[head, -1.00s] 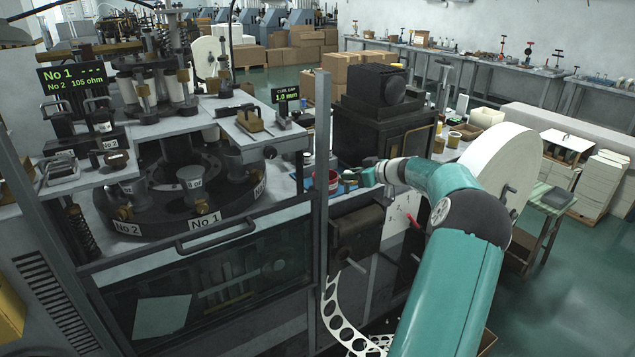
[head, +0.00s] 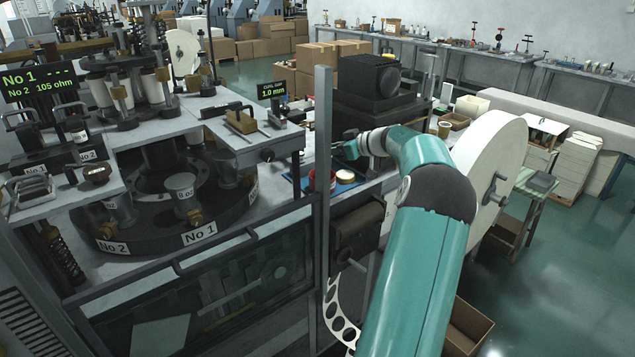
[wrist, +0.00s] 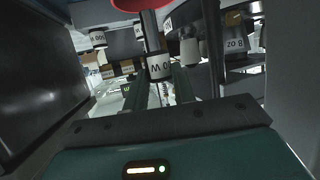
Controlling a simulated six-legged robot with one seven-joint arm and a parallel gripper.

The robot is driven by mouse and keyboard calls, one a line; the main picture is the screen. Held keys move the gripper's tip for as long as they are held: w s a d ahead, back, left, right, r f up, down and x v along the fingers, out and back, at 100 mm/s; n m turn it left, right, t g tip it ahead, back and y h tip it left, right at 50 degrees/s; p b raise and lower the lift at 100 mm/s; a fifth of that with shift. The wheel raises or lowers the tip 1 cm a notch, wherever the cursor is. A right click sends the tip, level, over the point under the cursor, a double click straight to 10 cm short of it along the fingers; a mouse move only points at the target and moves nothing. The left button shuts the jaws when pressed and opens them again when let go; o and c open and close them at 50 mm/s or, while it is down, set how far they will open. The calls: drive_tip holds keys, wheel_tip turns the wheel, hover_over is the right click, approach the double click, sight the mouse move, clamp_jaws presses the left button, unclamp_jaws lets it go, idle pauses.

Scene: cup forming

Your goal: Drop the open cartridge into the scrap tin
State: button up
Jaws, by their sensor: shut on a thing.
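My gripper (head: 345,148) is above the bench beside the grey post, its tips pointing left in the head view. In the wrist view, my gripper (wrist: 161,92) is shut on a slim dark cartridge (wrist: 158,66) with a white label. The cartridge is too small to make out in the head view. A red tin (head: 313,183), which looks like the scrap tin, stands on the bench below my gripper, partly hidden by the post. A red round edge (wrist: 130,4) shows at the top of the wrist view, probably the same tin.
The grey post (head: 323,130) stands close to my gripper. A black machine (head: 375,115) is behind, and a large white disc (head: 495,165) is to the right.

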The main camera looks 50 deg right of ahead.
drive_tip(key=shift+f, duration=3.05)
drive_tip(key=o, duration=1.1)
drive_tip(key=shift+s, duration=0.1)
drive_tip(key=v, duration=1.3)
drive_tip(key=shift+s+r, duration=0.2)
drive_tip(key=shift+s, duration=0.1)
drive_tip(key=shift+s+d, duration=0.1)
